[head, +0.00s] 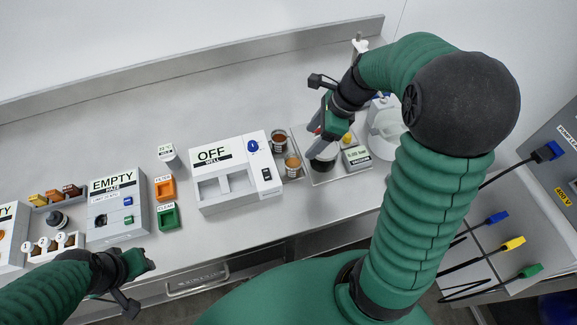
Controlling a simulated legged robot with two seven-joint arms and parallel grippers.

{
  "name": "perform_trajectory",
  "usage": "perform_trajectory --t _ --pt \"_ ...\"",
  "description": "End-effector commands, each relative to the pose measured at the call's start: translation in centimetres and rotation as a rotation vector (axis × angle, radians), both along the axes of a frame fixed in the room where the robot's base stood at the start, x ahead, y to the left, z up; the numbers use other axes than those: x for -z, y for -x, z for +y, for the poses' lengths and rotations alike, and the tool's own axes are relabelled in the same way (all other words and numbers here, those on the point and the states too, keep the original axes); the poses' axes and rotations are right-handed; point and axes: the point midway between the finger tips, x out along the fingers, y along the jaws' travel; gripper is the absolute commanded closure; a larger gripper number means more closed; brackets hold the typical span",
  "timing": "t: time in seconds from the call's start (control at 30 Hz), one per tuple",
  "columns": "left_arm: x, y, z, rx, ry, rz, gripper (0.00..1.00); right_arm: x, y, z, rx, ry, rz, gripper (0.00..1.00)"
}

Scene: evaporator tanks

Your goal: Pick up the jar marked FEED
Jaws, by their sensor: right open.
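Two small jars with amber-brown contents stand right of the OFF box: a rear jar (279,141) and a front jar (292,164). Their labels are too small to read, so I cannot tell which is marked FEED. My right gripper (316,136) is open, to the right of the jars, above a metal tray (325,178). It partly hides a dark round-topped vessel (322,163) below it. My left gripper (143,265) is over the bench's front edge at lower left, far from the jars; its jaws are not clear.
The OFF box (238,196) stands left of the jars. The bench behind is clear.

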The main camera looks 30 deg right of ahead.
Motion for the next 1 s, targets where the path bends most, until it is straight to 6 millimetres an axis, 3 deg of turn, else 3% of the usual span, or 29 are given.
perform_trajectory --t 0.03,0.2,0.43,0.6,0.7,0.9,1.0 --pt "0.4 0.0 0.0 0.000 0.000 0.000 0.64 1.5 -0.3 0.7 -0.004 -0.002 0.003 0.33" --pt "0.9 0.0 0.0 -0.001 0.000 0.000 0.64 5.3 -1.2 2.2 -0.005 0.002 0.003 0.33" --pt "1.2 0.0 0.0 -0.001 0.000 0.000 0.64 7.9 -1.6 2.8 -0.005 0.002 0.001 0.33" --pt "1.6 0.0 0.0 -0.001 0.000 0.000 0.64 11.0 -1.9 3.6 -0.004 0.000 0.002 0.33" --pt "1.7 0.0 0.0 -0.001 0.000 0.000 0.64 11.9 -2.2 3.9 -0.005 0.001 0.000 0.33" --pt "1.6 0.0 0.0 -0.001 0.000 0.000 0.64 11.9 -2.3 4.0 -0.006 0.004 -0.003 0.33" --pt "1.6 0.0 0.0 -0.001 0.000 0.000 0.64 11.9 -2.3 4.1 -0.006 0.004 -0.003 0.43"
